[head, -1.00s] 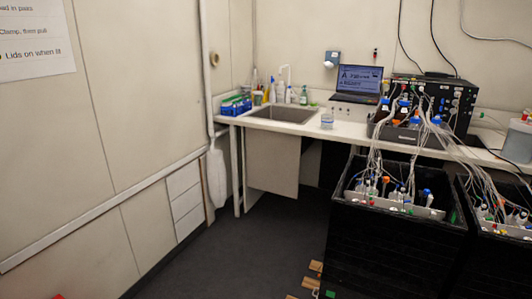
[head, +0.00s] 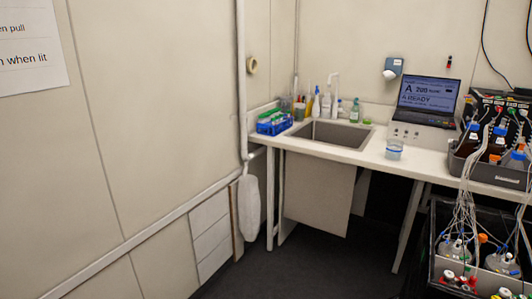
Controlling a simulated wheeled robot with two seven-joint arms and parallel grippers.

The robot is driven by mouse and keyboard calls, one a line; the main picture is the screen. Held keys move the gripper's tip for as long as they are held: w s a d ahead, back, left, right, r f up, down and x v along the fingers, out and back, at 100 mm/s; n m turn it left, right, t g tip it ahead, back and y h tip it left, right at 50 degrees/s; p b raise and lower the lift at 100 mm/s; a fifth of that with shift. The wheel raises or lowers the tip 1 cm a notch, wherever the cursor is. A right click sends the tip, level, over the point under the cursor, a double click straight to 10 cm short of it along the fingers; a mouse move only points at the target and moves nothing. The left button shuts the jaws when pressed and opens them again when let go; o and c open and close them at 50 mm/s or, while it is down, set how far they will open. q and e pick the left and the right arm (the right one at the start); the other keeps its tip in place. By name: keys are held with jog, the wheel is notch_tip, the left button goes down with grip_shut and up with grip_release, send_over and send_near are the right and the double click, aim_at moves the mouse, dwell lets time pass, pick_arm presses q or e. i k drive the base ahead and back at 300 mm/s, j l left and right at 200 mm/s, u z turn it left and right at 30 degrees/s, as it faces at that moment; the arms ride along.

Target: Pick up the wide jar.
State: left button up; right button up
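A small, wide, clear jar (head: 394,150) with a bluish tint stands upright on the white counter (head: 350,155), right of the sink and in front of the laptop. It looks like the wide jar, though its details are too small to make out. Nothing touches it. Neither of my grippers is in view.
A sink (head: 330,134) is set in the counter, with several bottles behind it and a blue rack (head: 272,124) at its left. A laptop (head: 425,100) stands behind the jar. A tubed bottle tray (head: 490,172) and a black bin (head: 440,215) crowd the right. Dark floor (head: 330,265) is clear in front.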

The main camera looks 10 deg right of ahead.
aim_at(394, 149)
jog(key=i+z, duration=0.4)
jog(key=i+j+z, duration=0.2)
jog(key=i+z, duration=0.15)
jog(key=i, duration=0.15)
jog(key=i+j+z, duration=0.4)
jog(key=i+l, duration=0.05)
jog(key=l, duration=0.05)
